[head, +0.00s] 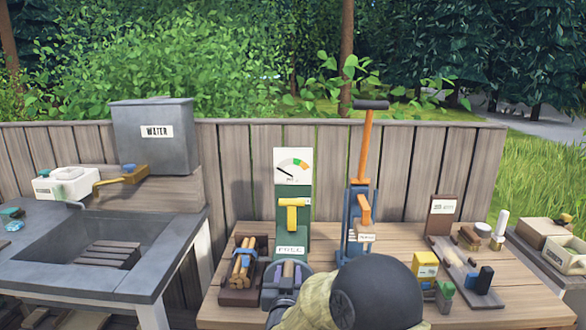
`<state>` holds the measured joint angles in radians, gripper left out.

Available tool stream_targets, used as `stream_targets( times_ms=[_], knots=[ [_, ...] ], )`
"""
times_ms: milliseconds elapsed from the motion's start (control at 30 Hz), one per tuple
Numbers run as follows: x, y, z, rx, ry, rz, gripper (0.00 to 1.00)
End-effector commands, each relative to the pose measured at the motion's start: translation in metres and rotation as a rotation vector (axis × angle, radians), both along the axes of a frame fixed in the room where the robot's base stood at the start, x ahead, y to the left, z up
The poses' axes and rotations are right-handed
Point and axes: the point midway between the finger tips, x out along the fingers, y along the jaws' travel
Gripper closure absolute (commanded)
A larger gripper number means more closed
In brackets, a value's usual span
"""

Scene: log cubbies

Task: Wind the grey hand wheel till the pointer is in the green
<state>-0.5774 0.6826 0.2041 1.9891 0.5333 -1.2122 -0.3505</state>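A green stand (305,225) on the wooden table carries a white dial (293,178) at its top. A yellow T-shaped handle (292,213) is on the stand's front, above a white label. A grey rounded shape, which may be the hand wheel (270,274), shows low in front of the stand, mostly covered by my gripper (288,272). My gripper is at that shape; whether its fingers hold anything is unclear.
A blue stand with a tall orange lever (364,150) rises to the right. A brown tray of sticks (240,270) sits left. A yellow box (426,268) and a board (465,270) with small items lie right. A grey sink (100,250) and fence bound the area.

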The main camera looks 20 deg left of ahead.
Motion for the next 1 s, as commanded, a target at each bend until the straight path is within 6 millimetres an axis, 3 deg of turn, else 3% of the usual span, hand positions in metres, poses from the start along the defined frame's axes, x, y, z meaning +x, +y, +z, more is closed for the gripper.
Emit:
stream_targets(
  times_ms=[100,533,767,1000],
  knots=[
    [0.000,0.000,0.000,0.000,0.000,0.000,0.84],
    [0.000,-0.001,0.000,0.000,0.000,0.000,0.84],
    [0.004,-0.017,-0.004,-0.001,-0.001,-0.003,0.84],
    [0.004,-0.018,-0.003,0.000,0.001,-0.001,0.84]
  ],
)
